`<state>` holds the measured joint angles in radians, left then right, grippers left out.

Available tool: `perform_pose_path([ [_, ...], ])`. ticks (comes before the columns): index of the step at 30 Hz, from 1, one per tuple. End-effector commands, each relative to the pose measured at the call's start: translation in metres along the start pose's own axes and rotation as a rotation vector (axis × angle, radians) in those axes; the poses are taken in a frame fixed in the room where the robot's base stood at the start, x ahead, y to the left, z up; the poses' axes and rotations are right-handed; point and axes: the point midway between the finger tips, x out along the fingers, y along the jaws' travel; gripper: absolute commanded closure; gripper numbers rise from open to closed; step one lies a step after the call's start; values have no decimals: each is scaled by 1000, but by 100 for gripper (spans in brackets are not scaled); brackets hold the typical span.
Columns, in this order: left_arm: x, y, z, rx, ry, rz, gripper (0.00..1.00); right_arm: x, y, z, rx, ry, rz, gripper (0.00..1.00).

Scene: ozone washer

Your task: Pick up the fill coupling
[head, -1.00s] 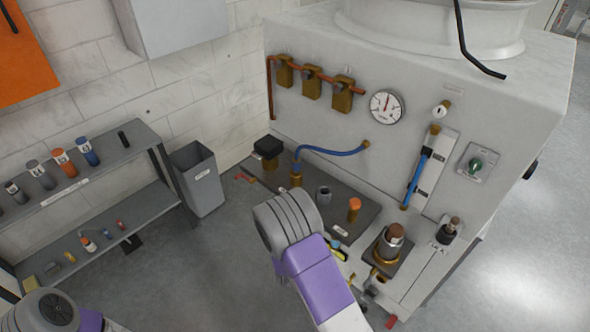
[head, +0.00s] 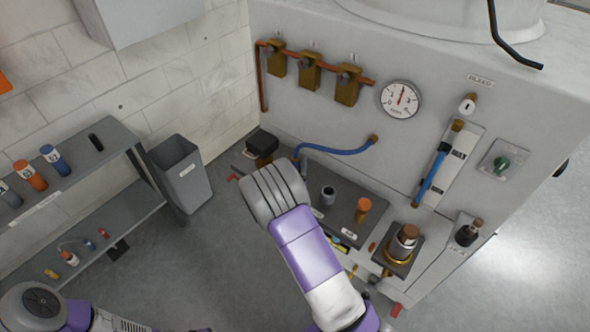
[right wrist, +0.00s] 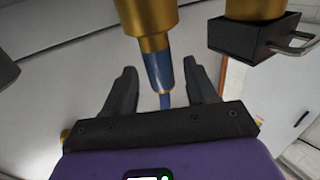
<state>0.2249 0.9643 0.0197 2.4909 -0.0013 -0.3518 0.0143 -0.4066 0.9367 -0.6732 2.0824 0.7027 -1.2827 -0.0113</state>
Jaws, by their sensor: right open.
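The fill coupling is a brass piece (right wrist: 150,28) with a blue hose end (right wrist: 158,72), at the upper middle of the right wrist view. In the head view its blue hose (head: 340,151) runs from the washer panel down behind my right arm, and the coupling is mostly hidden there. My right gripper (right wrist: 161,85) is open, its two dark fingers on either side of the blue part with gaps showing. In the head view my right arm hides its fingers. Only part of my left arm shows at the lower left.
A black-topped brass fitting (head: 262,143) stands close by, left of the hose. The dark bench plate (head: 345,210) carries a grey cup (head: 328,195) and an orange-topped brass piece (head: 362,208). A grey bin (head: 182,172) and a shelf (head: 95,150) stand to the left.

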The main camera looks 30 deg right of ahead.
Motion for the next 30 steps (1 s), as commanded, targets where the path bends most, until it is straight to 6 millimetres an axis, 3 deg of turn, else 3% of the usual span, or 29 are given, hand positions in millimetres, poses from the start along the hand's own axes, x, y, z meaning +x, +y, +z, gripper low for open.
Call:
perform_pose_path([
  [3,2,-1,0,0,0,0,57,13,-1,1,0,0,-1,43],
  [11,2,-1,0,0,0,0,57,16,-1,1,-1,-2,-2,43],
  [22,2,-1,0,0,0,0,57,16,-1,1,-1,-2,-2,98],
  [30,2,0,0,0,0,0,57,16,-1,0,0,-1,-2,100],
])
